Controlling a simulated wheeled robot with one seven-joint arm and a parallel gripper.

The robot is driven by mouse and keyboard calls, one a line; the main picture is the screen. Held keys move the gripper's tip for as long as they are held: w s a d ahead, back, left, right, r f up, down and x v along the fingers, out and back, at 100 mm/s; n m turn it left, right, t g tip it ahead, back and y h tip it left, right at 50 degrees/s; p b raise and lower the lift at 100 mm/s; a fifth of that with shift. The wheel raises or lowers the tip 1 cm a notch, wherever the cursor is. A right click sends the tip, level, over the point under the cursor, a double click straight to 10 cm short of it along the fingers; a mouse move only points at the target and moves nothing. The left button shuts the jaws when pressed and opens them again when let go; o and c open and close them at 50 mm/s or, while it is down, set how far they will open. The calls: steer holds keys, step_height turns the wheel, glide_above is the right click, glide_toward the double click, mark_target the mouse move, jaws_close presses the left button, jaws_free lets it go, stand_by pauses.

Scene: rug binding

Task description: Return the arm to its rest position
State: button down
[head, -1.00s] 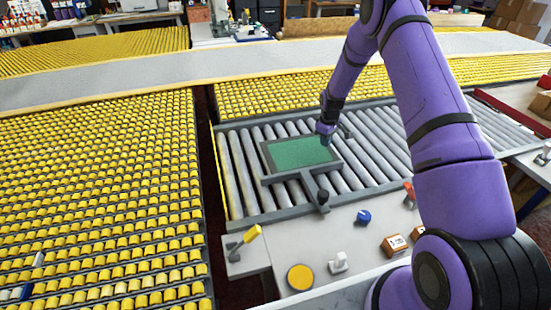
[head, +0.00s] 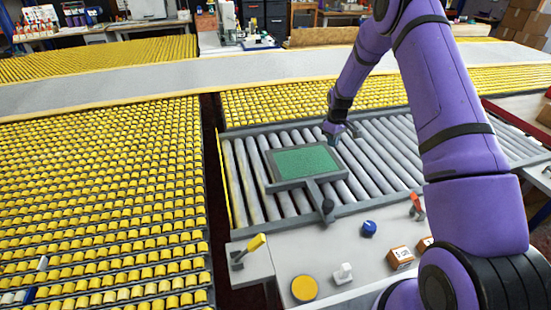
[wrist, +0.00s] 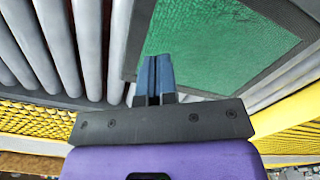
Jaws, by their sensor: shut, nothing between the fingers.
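My gripper (head: 333,139) is at the end of my purple arm, over the right edge of a green mat (head: 304,161) in a dark grey frame on the roller bed. In the wrist view its blue fingers (wrist: 153,75) are together with nothing between them. The green mat also shows in the wrist view (wrist: 215,45), beyond the fingertips. I cannot tell how high the fingers are above it.
Grey rollers (head: 245,185) surround the framed mat. In front is a light panel with a yellow-handled lever (head: 256,243), a yellow disc (head: 304,289), a blue knob (head: 369,229) and a red-handled lever (head: 416,203). Yellow roller beds (head: 100,200) fill the left.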

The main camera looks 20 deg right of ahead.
steer(key=s+a+r+m+t, duration=0.1)
steer(key=s+a+r, duration=0.3)
steer(key=r, duration=0.7)
steer(key=s+a+r+m+t, duration=0.1)
steer(key=s+r, duration=0.5)
steer(key=r, duration=0.4)
steer(key=s+a+r+m, duration=0.1)
steer(key=s+a+r, duration=0.25)
steer(key=r, duration=0.75)
steer(key=s+a+r+m+t, duration=0.1)
steer(key=s+r, duration=0.3)
steer(key=s, duration=0.4)
steer(key=s+a+r+t, duration=0.1)
steer(key=s+a+r, duration=0.1)
steer(key=s+r, duration=0.5)
steer(key=s+a+f+m+t, duration=0.1)
steer(key=s+f+m, duration=0.1)
steer(key=s, duration=1.4)
steer(key=shift+s+a, duration=0.15)
steer(key=shift+a, duration=0.1)
